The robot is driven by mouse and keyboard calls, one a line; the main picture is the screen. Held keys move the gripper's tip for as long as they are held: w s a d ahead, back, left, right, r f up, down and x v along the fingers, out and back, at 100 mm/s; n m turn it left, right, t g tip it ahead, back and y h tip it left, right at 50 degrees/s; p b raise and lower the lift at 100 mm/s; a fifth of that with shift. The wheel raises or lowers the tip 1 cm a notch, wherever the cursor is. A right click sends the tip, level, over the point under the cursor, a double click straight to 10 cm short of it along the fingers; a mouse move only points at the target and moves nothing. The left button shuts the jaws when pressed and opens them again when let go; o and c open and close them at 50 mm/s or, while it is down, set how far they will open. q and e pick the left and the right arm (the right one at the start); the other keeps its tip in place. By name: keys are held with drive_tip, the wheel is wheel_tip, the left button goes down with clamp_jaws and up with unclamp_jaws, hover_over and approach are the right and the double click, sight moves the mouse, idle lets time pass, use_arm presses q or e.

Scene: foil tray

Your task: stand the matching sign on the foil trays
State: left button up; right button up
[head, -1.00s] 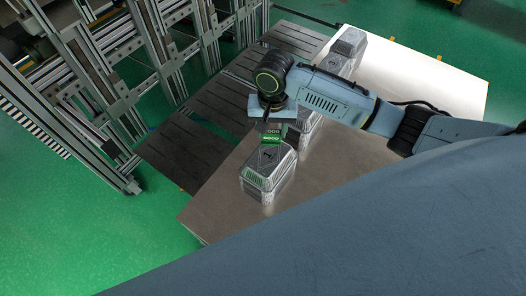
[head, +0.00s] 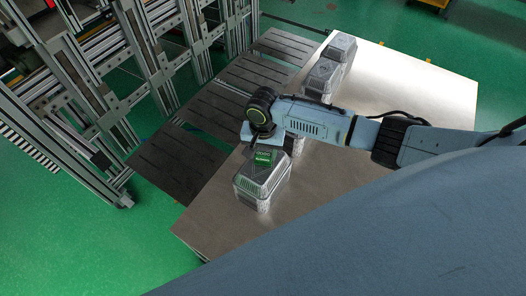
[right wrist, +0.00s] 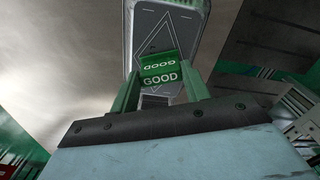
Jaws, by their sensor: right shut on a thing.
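My right gripper (head: 262,152) is shut on a small green sign (head: 262,159) reading GOOD. It holds the sign over the top of the nearest foil tray (head: 264,196), at the tray's far side. I cannot tell whether the sign touches the lid. Another foil tray (head: 298,147) is mostly hidden behind my right arm. My left gripper is out of view.
Two more foil trays (head: 323,80) and (head: 342,46) stand in line towards the back of the metal table (head: 410,90). Dark slotted plates (head: 180,160) and an aluminium frame (head: 150,60) lie to the left. The table's right part is clear.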

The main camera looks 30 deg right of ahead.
sight(263, 155)
drive_tip(key=o, duration=1)
wheel_tip(263, 155, up, 12)
drive_tip(key=p, duration=0.2)
drive_tip(key=shift+r+p, duration=0.1)
drive_tip(key=shift+p, duration=0.25)
